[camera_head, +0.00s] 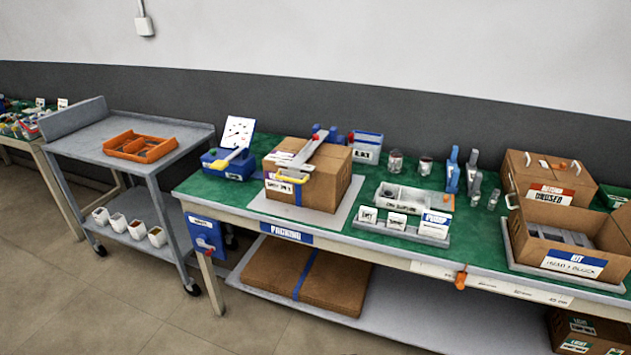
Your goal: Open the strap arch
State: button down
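The strap arch (303,155) is a grey bar lying across the top of a closed cardboard box (328,176) on the packing bench. Its front end has a yellow handle (288,176) and a white label, over the box's front edge. Blue and red parts show at its back end, behind the box. The arch looks lowered onto the box; whether it is latched I cannot tell. A blue strap runs down the box's front. My gripper is not in view.
The box stands on a grey plate (262,205) on the green bench top. A blue device with a dial (238,132) stands to its left, parts trays (412,200) and open carton (562,240) to its right. A grey cart (85,140) stands left. Floor in front is clear.

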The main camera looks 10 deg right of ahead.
aim_at(294, 167)
jog(key=z, duration=0.05)
jog(key=k, duration=0.2)
jog(key=u, duration=0.25)
jog(key=i, duration=0.95)
jog(key=u, duration=0.7)
jog(key=k, duration=0.4)
jog(key=u, duration=0.25)
